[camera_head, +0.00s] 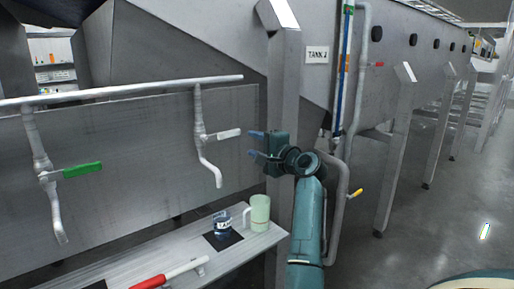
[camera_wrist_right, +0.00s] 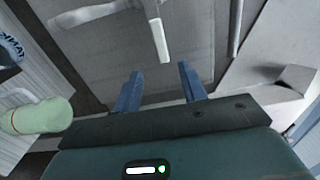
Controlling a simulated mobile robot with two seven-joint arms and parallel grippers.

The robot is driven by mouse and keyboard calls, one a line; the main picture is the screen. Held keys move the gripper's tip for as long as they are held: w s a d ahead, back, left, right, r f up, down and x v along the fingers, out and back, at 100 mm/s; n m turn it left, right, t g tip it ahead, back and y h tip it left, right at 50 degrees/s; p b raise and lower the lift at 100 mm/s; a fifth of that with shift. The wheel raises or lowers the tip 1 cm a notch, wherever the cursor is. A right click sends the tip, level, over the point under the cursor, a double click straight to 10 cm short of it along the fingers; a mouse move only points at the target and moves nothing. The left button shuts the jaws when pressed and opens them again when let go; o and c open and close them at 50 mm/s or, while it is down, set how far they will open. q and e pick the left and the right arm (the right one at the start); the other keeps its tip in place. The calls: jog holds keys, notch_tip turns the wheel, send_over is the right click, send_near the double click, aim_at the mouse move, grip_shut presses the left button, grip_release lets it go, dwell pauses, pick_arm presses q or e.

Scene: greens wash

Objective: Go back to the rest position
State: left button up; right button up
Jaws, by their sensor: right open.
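My right gripper (camera_head: 251,144) is raised in front of the grey tank wall, with its two blue fingers apart and nothing between them. Its fingertips point left, toward the tap with the white lever (camera_head: 229,134), and a gap shows between them in the picture. In the right wrist view the open fingers (camera_wrist_right: 159,72) point toward the wall, with a white-levered tap (camera_wrist_right: 160,38) beyond them. My left gripper is not in view.
Below, a narrow shelf (camera_head: 170,262) holds a labelled beaker (camera_head: 222,226) on a dark mat and a pale green jug (camera_head: 260,210). A green-levered tap (camera_head: 82,170) hangs at left. A pipe with a yellow lever (camera_head: 356,194) stands right of my arm. Open floor lies right.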

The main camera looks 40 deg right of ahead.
jog(key=shift+s, duration=0.15)
dwell(0.4)
jog(key=s+a+f+n+g, duration=0.2)
jog(key=s+a+f+n, duration=0.15)
jog(key=f, duration=0.45)
jog(key=s+a+f+n+g+h, duration=0.1)
jog(key=s+a+f+n, duration=0.25)
jog(key=f, duration=0.55)
jog(key=s+a+f+n+g, duration=0.2)
jog(key=s+a+f+n, duration=0.15)
jog(key=f, duration=0.45)
jog(key=s+a+f+n+y, duration=0.1)
jog(key=s+a+f+n, duration=0.2)
jog(key=s, duration=0.4)
jog(key=s+a+f+n+g+y+p, duration=0.1)
jog(key=s+a+f+n, duration=0.2)
jog(key=s+a+f, duration=0.2)
jog(key=s+a+f+n+g+y, duration=0.1)
jog(key=s+a+f+n, duration=0.3)
jog(key=s+a, duration=0.5)
jog(key=shift+s+a+f, duration=0.2)
jog(key=shift+s+f, duration=0.15)
jog(key=shift+s, duration=0.5)
